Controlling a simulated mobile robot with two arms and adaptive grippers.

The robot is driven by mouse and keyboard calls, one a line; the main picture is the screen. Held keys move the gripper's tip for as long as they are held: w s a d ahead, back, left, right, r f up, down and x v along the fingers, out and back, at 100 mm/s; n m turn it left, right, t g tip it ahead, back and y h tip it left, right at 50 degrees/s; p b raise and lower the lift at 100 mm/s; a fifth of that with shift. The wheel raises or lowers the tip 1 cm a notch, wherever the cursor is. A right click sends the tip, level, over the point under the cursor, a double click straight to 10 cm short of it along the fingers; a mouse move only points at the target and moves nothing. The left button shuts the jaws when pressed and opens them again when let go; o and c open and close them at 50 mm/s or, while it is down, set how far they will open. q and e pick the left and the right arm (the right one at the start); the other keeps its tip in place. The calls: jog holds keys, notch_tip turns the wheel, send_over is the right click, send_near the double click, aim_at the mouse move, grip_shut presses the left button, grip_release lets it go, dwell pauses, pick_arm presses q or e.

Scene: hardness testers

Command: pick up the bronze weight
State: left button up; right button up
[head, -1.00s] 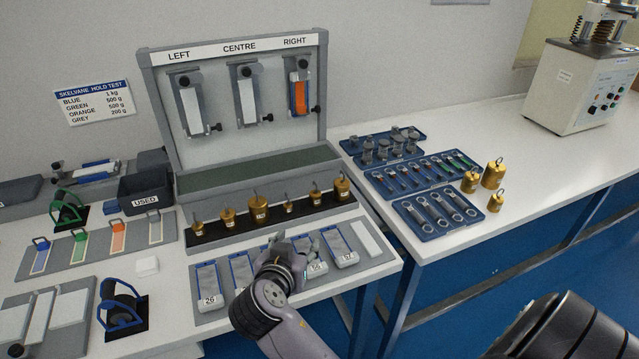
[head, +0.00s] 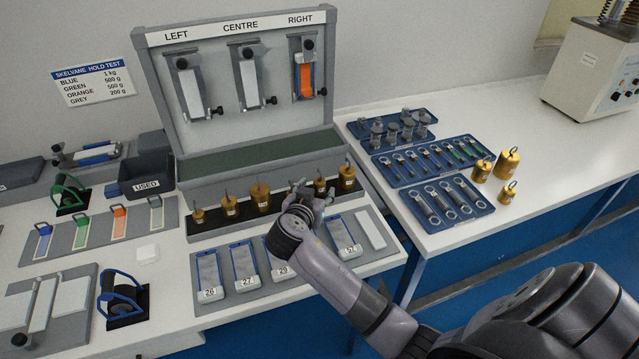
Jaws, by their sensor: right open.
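Several gold-coloured weights with hooks stand in a row on a black strip: a small one (head: 198,215), a larger one (head: 229,206), a tall one (head: 260,198), and two more at the right, a slim one (head: 319,188) and a wide one (head: 346,179). I cannot tell by colour which one is the bronze weight. My right gripper (head: 313,192) is open, in front of the right half of the row. It hides the small weight between the tall and slim ones. I see no contact with any weight. My left gripper is not in view.
A grey panel (head: 240,147) marked LEFT, CENTRE, RIGHT stands behind the row. Numbered sample slots (head: 242,270) lie in front. Three more gold weights (head: 507,163) stand on the right bench by blue trays (head: 447,207). A USED bin (head: 146,186) is at left.

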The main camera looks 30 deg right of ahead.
aim_at(318, 185)
jog(key=shift+w+d+f, duration=0.1)
jog(key=shift+w+d, duration=0.25)
jog(key=shift+w, duration=0.1)
jog(key=p+x, duration=0.1)
jog(key=x, duration=0.3)
jog(key=shift+w+f, duration=0.2)
jog(key=shift+a, duration=0.1)
grip_shut()
